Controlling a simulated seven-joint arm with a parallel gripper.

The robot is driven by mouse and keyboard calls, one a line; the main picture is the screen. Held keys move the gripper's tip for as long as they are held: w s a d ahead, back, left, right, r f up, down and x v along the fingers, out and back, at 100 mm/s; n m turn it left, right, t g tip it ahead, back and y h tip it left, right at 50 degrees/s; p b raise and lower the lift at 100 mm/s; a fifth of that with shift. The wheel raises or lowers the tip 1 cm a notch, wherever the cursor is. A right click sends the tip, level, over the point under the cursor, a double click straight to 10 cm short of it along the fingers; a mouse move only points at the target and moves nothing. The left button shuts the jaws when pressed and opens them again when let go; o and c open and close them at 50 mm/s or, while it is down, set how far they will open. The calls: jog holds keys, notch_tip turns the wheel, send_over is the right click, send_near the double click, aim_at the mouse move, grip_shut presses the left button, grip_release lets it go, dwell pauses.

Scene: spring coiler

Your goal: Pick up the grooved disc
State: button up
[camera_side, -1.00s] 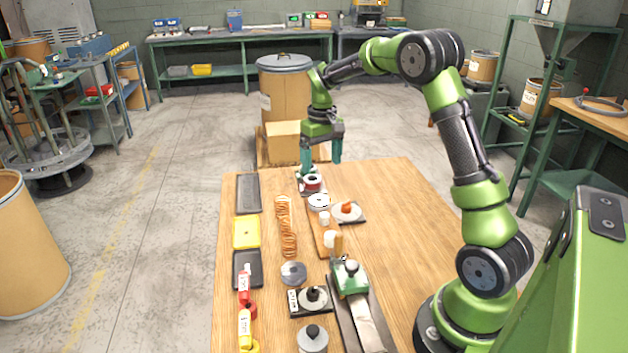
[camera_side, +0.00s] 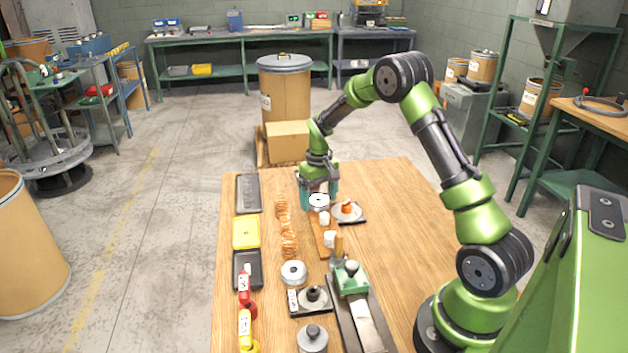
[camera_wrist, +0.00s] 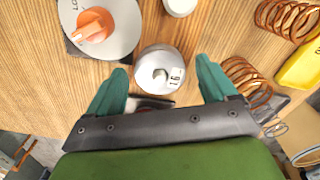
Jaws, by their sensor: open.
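A round silver disc (camera_wrist: 160,72) with a small centre knob and a white label lies on the wooden table. It also shows in the side view (camera_side: 318,201). I take it for the grooved disc, but its rim is too small to show a groove. My gripper (camera_wrist: 158,80) is open, with its two green fingers on either side of the disc in the wrist view. The side view shows my gripper (camera_side: 319,193) low over the table at the disc's far side. I cannot tell whether the fingers touch it. A dark plate is partly hidden behind my gripper's palm.
A dial plate with an orange knob (camera_wrist: 95,22) is close by on the left in the wrist view. Copper springs (camera_wrist: 250,80) lie on the right. A white cap (camera_wrist: 181,4) is ahead. A green-topped tool (camera_side: 350,278) stands nearer; the table's right side is clear.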

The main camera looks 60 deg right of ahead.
jog(key=c, duration=1.3)
jog(key=shift+r, duration=0.1)
jog(key=shift+c, duration=0.7)
jog(key=shift+r, duration=0.1)
